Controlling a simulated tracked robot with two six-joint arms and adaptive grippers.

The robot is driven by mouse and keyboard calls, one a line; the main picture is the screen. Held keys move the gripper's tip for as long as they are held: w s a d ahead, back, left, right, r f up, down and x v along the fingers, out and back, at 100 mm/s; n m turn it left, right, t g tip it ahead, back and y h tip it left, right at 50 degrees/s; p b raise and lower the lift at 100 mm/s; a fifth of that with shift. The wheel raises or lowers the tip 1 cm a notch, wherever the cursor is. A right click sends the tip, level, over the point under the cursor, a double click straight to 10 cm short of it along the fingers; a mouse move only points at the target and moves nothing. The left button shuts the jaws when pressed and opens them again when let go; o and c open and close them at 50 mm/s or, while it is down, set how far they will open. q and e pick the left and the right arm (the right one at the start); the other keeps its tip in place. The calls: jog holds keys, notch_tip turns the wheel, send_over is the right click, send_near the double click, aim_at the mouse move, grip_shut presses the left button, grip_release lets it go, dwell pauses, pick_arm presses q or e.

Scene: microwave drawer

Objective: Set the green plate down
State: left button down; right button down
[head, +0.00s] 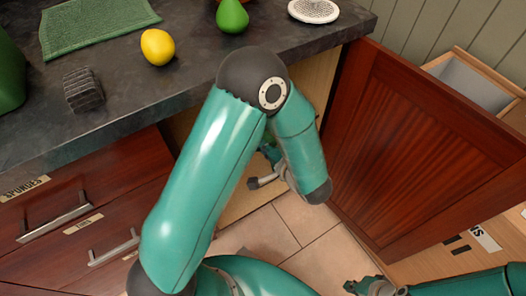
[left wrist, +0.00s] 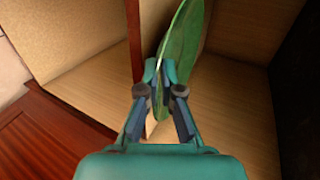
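The green plate (left wrist: 184,50) is upright, nearly edge-on, in the left wrist view. My left gripper (left wrist: 165,88) is shut on its near edge, one finger on each side. The plate is in front of a light wood cabinet interior (left wrist: 235,95); I cannot tell whether it touches the cabinet floor. In the head view my left arm mostly hides this gripper (head: 262,172), below the counter edge, and I cannot make out the plate there. My right gripper (head: 370,287) is at the bottom edge of the head view, partly cut off; its opening is unclear.
A red-brown cabinet door (head: 425,150) stands open right of my left arm. Drawers with metal handles (head: 60,222) are at left. The dark counter (head: 190,85) holds a lemon (head: 158,47), a green pear (head: 232,16) and a grey sponge-like block (head: 83,90). An open drawer (head: 470,85) is at right.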

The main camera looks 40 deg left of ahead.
pick_arm(q)
jog(key=shift+f, duration=1.1)
jog(key=shift+f, duration=0.1)
jog(key=c, duration=1.3)
grip_release()
